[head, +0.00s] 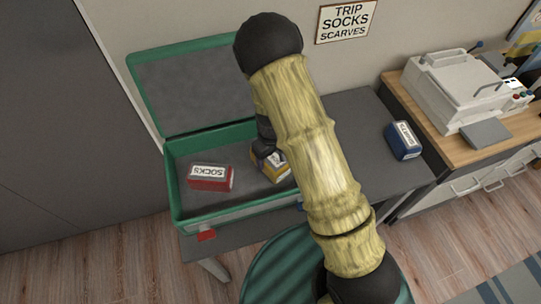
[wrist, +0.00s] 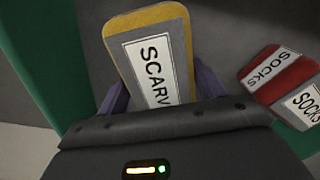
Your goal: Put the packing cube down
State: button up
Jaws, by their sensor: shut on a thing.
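A yellow packing cube (head: 270,165) with a white label is inside the open green suitcase (head: 177,188), at its right part. In the wrist view the yellow cube (wrist: 152,55) reads "SCARV", the rest of the word hidden by my gripper. My gripper (wrist: 162,97) is shut on the yellow cube, one purple finger on each side. In the head view my arm covers part of the cube, and I cannot tell whether it touches the suitcase floor. A red cube (head: 210,178) labelled "SOCKS" lies to its left in the suitcase; the red cube also shows in the wrist view (wrist: 267,88).
The suitcase lid stands open at the back. A blue cube (head: 403,141) lies on the grey table (head: 375,185) to the right. A wall sign (head: 346,20) reads "TRIP SOCKS SCARVES". A white machine (head: 455,88) stands on a wooden-topped cabinet at the right.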

jog(key=shift+f, duration=0.1)
jog(key=o, duration=1.1)
notch_tip(320, 180, up, 12)
jog(key=shift+w+r, duration=0.1)
dwell(0.4)
jog(key=s+d+r+m+t, duration=0.1)
jog(key=s+d+r+m, duration=0.1)
jog(key=s+d+r, duration=0.1)
jog(key=s+d+r+m, duration=0.3)
jog(key=s+d+r, duration=0.1)
jog(key=s+d, duration=0.1)
jog(key=s+d+r+m+t, duration=0.1)
jog(key=s+d+r+m, duration=0.1)
jog(key=s+d+r, duration=0.1)
jog(key=shift+s+d+r+m+t, duration=0.1)
jog(key=shift+s+d+m+t, duration=0.1)
jog(key=shift+s+d, duration=0.35)
jog(key=shift+s+d+r+m+t, duration=0.1)
jog(key=shift+s+d+m, duration=0.2)
jog(key=shift+d, duration=0.45)
